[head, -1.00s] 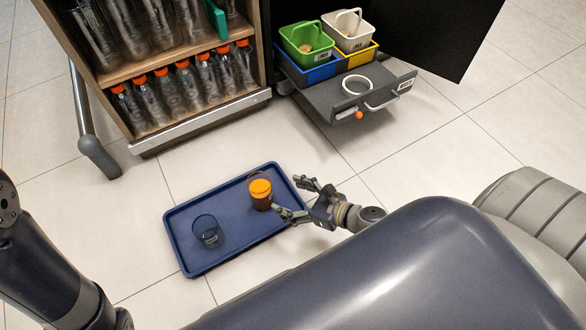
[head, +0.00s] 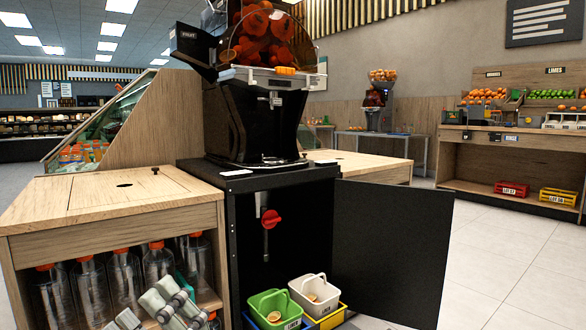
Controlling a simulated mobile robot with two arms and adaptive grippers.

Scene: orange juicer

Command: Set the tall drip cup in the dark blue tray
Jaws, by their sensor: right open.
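My left gripper is out of view. The floor where the tray lay is below the picture.
A black juicer (head: 258,120) stands on a black cabinet with its door (head: 390,245) swung open to the right. A green bin (head: 274,308) and a white bin (head: 314,293) sit low in front. A wooden counter (head: 110,198) holds bottles (head: 158,263) below. Floor at the right is clear.

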